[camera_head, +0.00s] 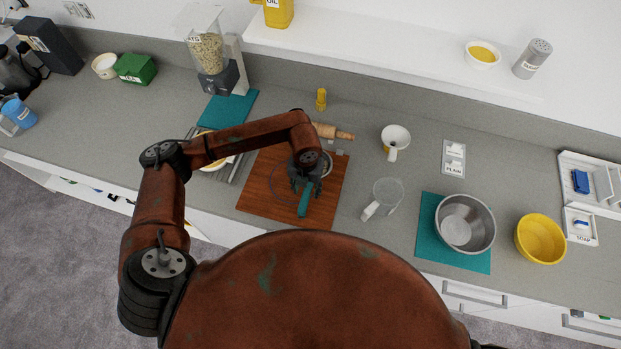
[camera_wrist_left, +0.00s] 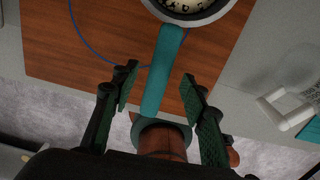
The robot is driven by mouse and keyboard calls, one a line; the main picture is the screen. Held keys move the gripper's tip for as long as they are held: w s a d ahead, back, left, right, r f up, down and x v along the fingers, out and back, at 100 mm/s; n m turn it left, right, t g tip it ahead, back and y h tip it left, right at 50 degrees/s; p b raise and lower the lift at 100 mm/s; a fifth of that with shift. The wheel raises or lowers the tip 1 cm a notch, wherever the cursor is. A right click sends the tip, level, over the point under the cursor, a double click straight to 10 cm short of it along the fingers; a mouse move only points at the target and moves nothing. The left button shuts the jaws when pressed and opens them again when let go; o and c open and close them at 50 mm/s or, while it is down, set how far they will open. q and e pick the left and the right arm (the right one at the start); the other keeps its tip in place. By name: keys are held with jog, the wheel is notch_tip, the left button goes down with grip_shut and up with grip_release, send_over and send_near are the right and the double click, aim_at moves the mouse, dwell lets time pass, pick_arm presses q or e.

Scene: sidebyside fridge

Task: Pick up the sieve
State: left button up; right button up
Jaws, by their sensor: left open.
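The sieve has a flat teal handle (camera_head: 304,202) that sticks out toward the front of the wooden cutting board (camera_head: 255,196). In the left wrist view, its handle (camera_wrist_left: 163,70) runs up to a round metal rim at the top edge, with pale contents and dark marks inside; the top is cut off. My left gripper (camera_wrist_left: 160,115) is open, its two green-padded fingers on either side of the handle with gaps. In the head view, my left gripper (camera_head: 302,182) is over the board and hides part of the sieve. My right gripper is not in view.
A thin blue loop (camera_wrist_left: 90,45) lies on the board. A rolling pin (camera_head: 335,132) lies behind it. A clear jug (camera_head: 386,195) stands right of the board, with a steel bowl (camera_head: 465,223) on a teal mat and a yellow bowl (camera_head: 540,238) farther right.

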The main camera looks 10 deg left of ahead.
aim_at(306, 194)
pick_arm(q)
notch_tip(306, 194, down, 3)
jog(key=shift+s, duration=0.1)
jog(key=shift+f, duration=0.1)
jog(key=c, duration=1)
grip_shut()
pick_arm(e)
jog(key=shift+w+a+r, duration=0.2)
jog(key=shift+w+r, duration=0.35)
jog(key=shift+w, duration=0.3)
